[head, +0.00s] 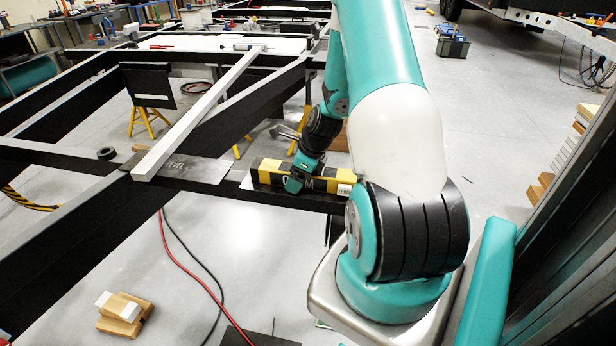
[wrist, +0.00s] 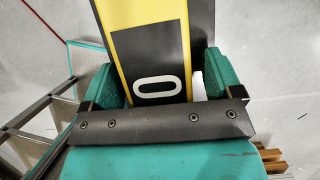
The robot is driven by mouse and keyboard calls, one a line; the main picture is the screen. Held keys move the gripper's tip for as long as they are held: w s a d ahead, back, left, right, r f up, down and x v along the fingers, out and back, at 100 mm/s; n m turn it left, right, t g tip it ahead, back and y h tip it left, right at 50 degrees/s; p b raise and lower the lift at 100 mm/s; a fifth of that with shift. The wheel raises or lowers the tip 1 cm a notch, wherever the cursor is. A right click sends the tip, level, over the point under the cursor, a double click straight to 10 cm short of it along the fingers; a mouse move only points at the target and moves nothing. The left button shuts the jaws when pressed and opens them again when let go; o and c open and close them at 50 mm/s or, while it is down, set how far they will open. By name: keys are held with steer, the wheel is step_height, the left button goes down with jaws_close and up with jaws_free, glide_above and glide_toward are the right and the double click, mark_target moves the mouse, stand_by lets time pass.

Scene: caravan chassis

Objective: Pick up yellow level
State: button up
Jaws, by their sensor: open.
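The yellow level (head: 268,172), banded in yellow and black, lies along the dark chassis beam near the centre of the head view. In the wrist view the level (wrist: 150,50) runs up between my fingers, with a white "0" mark on its black part. My gripper (head: 297,179) is at the level, covering part of its middle in the head view. In the wrist view my gripper's (wrist: 161,80) two teal fingers stand open on either side of it. A gap shows at the right finger; I cannot tell whether the left one touches.
A long light bar (head: 200,115) lies across the chassis beams (head: 75,215) left of the level. A black ring (head: 106,153) sits farther left. Wood blocks (head: 122,313) and a red cable (head: 188,262) are on the floor below. Open floor lies to the right.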

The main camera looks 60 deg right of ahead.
steer(key=shift+r, duration=0.1)
steer(key=c, duration=1.3)
